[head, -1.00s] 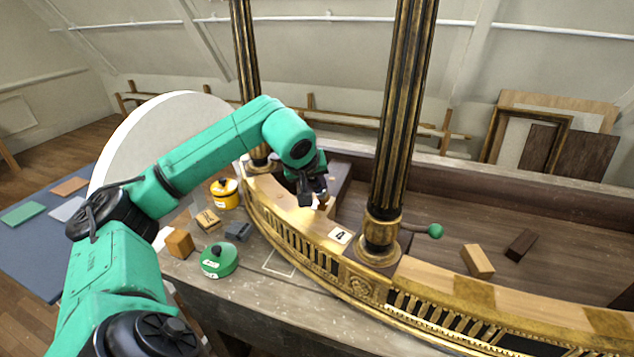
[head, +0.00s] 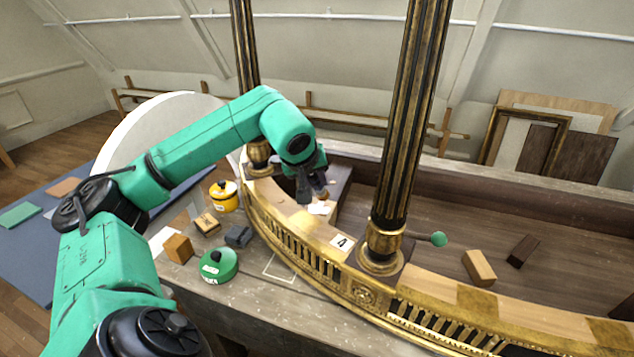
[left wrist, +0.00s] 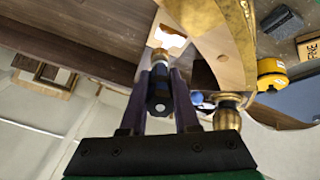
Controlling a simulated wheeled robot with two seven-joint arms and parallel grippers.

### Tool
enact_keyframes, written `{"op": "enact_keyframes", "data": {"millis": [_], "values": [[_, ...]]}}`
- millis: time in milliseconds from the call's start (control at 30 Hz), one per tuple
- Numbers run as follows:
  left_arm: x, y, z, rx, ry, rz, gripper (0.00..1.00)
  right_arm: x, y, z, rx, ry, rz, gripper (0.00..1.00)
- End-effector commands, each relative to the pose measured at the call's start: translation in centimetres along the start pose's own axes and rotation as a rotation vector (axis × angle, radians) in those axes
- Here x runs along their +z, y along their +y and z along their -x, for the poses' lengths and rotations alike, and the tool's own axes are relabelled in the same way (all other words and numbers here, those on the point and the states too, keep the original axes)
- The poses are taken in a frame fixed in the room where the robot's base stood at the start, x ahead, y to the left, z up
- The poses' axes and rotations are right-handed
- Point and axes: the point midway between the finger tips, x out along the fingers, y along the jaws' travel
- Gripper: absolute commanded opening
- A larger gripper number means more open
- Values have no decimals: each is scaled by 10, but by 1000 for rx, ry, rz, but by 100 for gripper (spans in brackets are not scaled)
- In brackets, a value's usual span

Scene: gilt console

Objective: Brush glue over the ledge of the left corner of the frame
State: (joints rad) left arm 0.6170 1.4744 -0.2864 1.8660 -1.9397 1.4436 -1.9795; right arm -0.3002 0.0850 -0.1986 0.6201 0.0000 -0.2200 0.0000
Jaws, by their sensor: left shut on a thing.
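The gilt curved frame (head: 290,227) has a pale wooden ledge (head: 283,198) along its inner side. My left gripper (head: 309,192) is over the ledge near the left column (head: 247,75). In the left wrist view its two fingers (left wrist: 158,88) are shut on a brush with a dark handle (left wrist: 158,103) and a lighter front end (left wrist: 158,57). The brush points at a white wet-looking patch on the ledge (left wrist: 172,40); the patch also shows in the head view (head: 320,208). I cannot tell whether the bristles touch the ledge. My right gripper is not in view.
A yellow pot (head: 224,196), a green pot (head: 219,265) and small blocks (head: 178,248) stand on the bench in front of the frame. A second column (head: 402,120) rises right of my gripper. A rod with a green ball (head: 438,239) sticks out beside it.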

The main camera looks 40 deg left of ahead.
Motion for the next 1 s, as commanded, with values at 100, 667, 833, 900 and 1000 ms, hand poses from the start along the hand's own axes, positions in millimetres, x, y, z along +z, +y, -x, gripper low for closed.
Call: {"op": "enact_keyframes", "data": {"millis": [100, 667, 833, 900, 1000], "values": [[-4, 2, 9, 0, 1, 1, 0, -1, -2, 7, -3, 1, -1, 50], [-16, 6, 41, -3, 2, 6, 0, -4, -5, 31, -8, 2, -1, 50], [-19, 7, 48, -4, 3, 7, 0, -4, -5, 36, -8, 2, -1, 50], [-19, 7, 50, -4, 3, 7, 0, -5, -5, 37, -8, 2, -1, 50], [-19, 7, 50, -4, 3, 8, 0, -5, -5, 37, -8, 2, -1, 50]]}}
